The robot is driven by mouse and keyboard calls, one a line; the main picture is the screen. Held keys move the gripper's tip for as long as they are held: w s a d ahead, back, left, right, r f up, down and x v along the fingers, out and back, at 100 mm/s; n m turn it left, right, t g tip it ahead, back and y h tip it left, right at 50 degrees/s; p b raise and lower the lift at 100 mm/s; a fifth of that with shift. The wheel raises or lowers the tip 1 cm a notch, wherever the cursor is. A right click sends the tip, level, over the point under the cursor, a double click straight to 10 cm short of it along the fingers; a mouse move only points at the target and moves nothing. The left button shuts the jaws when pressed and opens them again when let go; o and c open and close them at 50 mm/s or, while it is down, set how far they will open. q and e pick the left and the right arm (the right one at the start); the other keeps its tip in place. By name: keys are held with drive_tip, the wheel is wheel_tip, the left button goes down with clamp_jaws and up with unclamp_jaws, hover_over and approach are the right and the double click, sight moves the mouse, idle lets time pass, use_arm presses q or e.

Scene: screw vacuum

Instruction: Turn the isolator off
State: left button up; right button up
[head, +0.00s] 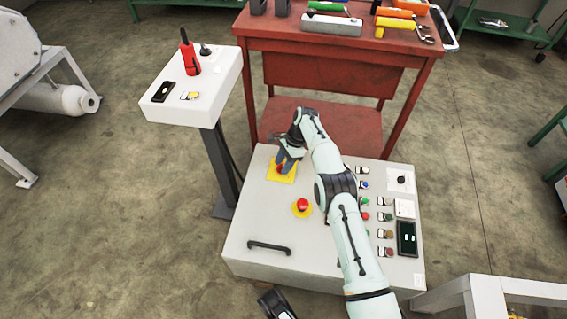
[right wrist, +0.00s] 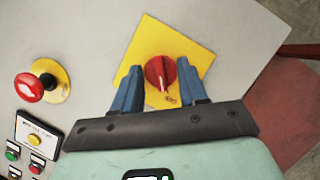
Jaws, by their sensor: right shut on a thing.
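The isolator is a red rotary knob (right wrist: 160,72) on a square yellow plate (right wrist: 172,38), on the sloping top of a pale control box (head: 245,222). In the head view the yellow plate (head: 280,176) is partly covered by my right gripper (head: 285,166). In the right wrist view the blue fingers of my right gripper (right wrist: 162,88) stand on either side of the knob and are shut on it. A white mark on the knob points toward the gripper's palm. My left gripper is not clearly seen; only a dark arm part shows at the bottom edge.
A red emergency button (head: 302,205) on a yellow base sits close to the isolator. Several small buttons (head: 365,200) and a dark display (head: 407,238) lie right of my arm. A red tool bench (head: 335,75) stands behind, a white pedestal (head: 215,95) at back left.

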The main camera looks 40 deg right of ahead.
drive_tip(key=shift+f, duration=0.1)
drive_tip(key=o, duration=1)
